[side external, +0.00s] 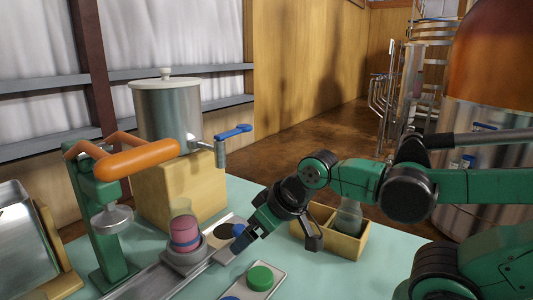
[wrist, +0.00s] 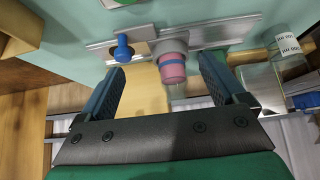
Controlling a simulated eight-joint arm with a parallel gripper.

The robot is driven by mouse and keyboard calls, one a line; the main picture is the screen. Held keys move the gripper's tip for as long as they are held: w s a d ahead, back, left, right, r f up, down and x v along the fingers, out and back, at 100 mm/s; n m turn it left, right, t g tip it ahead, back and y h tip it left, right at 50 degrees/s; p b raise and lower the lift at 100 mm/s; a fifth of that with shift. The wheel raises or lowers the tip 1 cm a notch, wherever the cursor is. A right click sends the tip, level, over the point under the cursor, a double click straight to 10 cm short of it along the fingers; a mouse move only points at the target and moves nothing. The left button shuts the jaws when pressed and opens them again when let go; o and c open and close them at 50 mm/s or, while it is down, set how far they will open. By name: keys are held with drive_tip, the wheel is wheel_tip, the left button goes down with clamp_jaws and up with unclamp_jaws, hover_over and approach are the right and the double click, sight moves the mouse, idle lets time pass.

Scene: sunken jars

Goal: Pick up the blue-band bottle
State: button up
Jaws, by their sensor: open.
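The blue-band bottle (side external: 186,228) is clear at the top with pink contents and a blue band low down. It stands upright in a round grey holder (side external: 184,252) on a metal rail. In the wrist view the bottle (wrist: 173,72) shows ahead, between the lines of the two fingers, with its base in the grey holder. My gripper (side external: 272,240) is to the right of the bottle in the side view, apart from it. In the wrist view my gripper (wrist: 162,66) is open with nothing between its fingers.
A green press with an orange handle (side external: 138,159) stands left of the bottle. A metal pot (side external: 168,108) on a wooden block is behind. A wooden box (side external: 345,244) holds a clear bottle at right. A blue knob (wrist: 123,50) is near the left finger. A tray carries a green disc (side external: 260,277).

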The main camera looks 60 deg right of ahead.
drive_tip(key=shift+o, duration=0.2)
drive_tip(key=m+g, duration=0.1)
drive_tip(key=g, duration=0.3)
approach(180, 203)
drive_tip(key=s+f, duration=0.3)
drive_tip(key=s, duration=0.3)
drive_tip(key=w+f+g, duration=0.1)
drive_tip(key=w, duration=0.1)
drive_tip(key=w+f+g, duration=0.1)
drive_tip(key=w, duration=0.2)
drive_tip(key=w+f+m, duration=0.1)
drive_tip(key=w, duration=0.2)
drive_tip(key=shift+f+g, duration=0.1)
drive_tip(key=shift+g, duration=0.3)
drive_tip(key=shift+w+f, duration=0.35)
drive_tip(key=shift+f, duration=2.95)
clamp_jaws()
drive_tip(key=shift+r, duration=0.25)
